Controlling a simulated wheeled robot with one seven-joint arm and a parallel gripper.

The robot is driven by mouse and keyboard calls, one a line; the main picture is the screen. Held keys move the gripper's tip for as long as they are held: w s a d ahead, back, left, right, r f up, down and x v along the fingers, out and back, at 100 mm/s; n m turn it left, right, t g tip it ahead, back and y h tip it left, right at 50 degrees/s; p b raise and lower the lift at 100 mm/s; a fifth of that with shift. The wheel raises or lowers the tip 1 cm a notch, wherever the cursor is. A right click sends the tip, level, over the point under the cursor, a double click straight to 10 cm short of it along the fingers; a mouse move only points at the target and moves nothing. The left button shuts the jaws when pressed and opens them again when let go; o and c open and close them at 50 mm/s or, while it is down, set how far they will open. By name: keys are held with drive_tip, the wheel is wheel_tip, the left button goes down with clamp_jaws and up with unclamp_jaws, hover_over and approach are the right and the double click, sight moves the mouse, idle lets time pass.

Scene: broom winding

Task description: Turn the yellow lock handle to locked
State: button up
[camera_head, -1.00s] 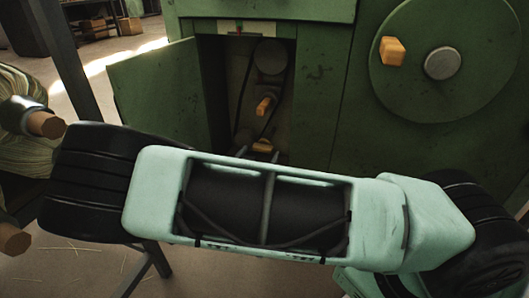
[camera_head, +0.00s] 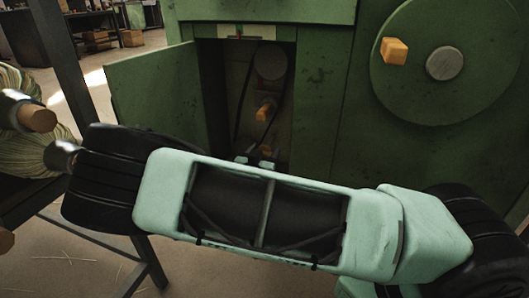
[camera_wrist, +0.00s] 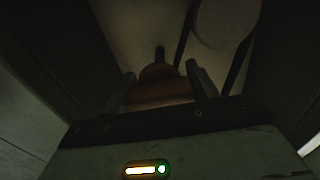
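In the head view, a yellow-orange handle (camera_head: 265,109) sticks out inside the open recess of the green machine. A second yellow-orange piece (camera_head: 265,151) sits below it, partly hidden. I cannot tell from its look which one is the lock handle. My gripper (camera_head: 254,162) is at the lower part of the recess, mostly hidden behind my arm. In the wrist view, my gripper's two fingers (camera_wrist: 162,88) stand apart, one on each side of an orange-brown handle (camera_wrist: 160,94). It is dark there, and contact with the fingers is not clear.
The green door (camera_head: 155,92) stands open left of the recess. A round green disc (camera_head: 447,100) with a yellow block (camera_head: 394,51) is on the right. A grey disc (camera_head: 272,61) is inside the recess. A dark post (camera_head: 67,55) and a straw bundle stand at the left.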

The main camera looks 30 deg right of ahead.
drive_tip(key=shift+r+p, duration=0.1)
drive_tip(key=shift+p, duration=0.35)
drive_tip(key=n+p, duration=0.2)
drive_tip(key=p, duration=0.1)
drive_tip(key=shift+r+n, duration=0.15)
drive_tip(key=shift+n, duration=0.25)
drive_tip(key=n+p, duration=0.4)
drive_tip(key=shift+n+p, duration=0.3)
drive_tip(key=shift+p, duration=0.05)
drive_tip(key=n+p, duration=0.2)
drive_tip(key=n, duration=0.2)
drive_tip(key=shift+p, duration=0.4)
drive_tip(key=shift+f+n+p, duration=0.15)
drive_tip(key=shift+n+p, duration=0.3)
drive_tip(key=shift+n, duration=0.65)
drive_tip(key=shift+f+n+p, duration=0.1)
drive_tip(key=shift+n+p, duration=0.3)
drive_tip(key=shift+n, duration=0.7)
drive_tip(key=o, duration=1)
drive_tip(key=shift+a, duration=0.1)
